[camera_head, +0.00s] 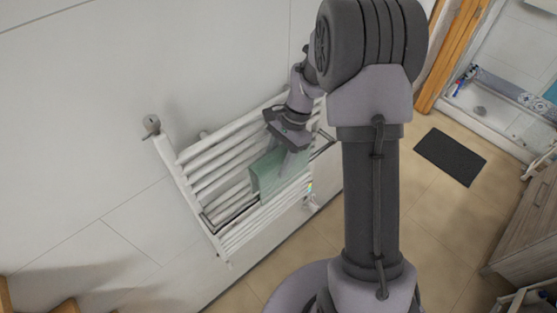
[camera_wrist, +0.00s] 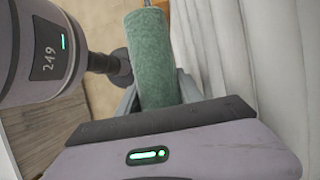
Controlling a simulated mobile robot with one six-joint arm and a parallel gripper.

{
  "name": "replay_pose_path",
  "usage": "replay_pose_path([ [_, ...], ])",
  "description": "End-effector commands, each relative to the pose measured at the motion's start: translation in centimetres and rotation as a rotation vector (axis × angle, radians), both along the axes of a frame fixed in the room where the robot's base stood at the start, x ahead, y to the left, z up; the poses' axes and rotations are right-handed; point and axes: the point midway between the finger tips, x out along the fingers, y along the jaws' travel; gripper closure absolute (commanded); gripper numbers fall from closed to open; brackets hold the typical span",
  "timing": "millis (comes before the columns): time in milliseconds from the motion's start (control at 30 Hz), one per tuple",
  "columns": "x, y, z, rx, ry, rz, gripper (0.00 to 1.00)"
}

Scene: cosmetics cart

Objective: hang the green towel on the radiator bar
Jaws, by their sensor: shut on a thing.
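The green towel (camera_head: 268,179) hangs at the front of the white radiator in the head view, folded over around the thin metal bar (camera_head: 235,214). In the wrist view the towel (camera_wrist: 152,50) shows as a rounded green fold, with a bit of metal bar at its far end. My gripper (camera_head: 287,160) is at the towel's top, and its fingers are shut on the towel. The wrist view shows the fingers (camera_wrist: 158,92) on both sides of the fold. The towel's lower part is hidden in the wrist view. I cannot tell whether the bar bears its weight.
The white radiator (camera_head: 215,178) with several slats is fixed to the pale wall (camera_head: 80,120). A valve knob (camera_head: 151,124) sticks out at its upper left. A dark mat (camera_head: 450,157) lies on the tiled floor at right. A wooden cabinet (camera_head: 525,235) stands at the right edge.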

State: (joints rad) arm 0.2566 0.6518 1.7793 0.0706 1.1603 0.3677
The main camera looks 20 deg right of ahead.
Motion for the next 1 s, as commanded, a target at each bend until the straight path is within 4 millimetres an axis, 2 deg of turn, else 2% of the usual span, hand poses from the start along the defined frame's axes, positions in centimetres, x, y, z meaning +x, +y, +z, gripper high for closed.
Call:
replay_pose_path([
  [33,0.0,0.0,-1.2,0.0,0.0,0.0,1.0],
  [700,0.0,0.0,-10.5,0.001,0.001,0.0,1.0],
  [1000,0.0,0.0,-12.7,0.0,-0.001,0.0,1.0],
])
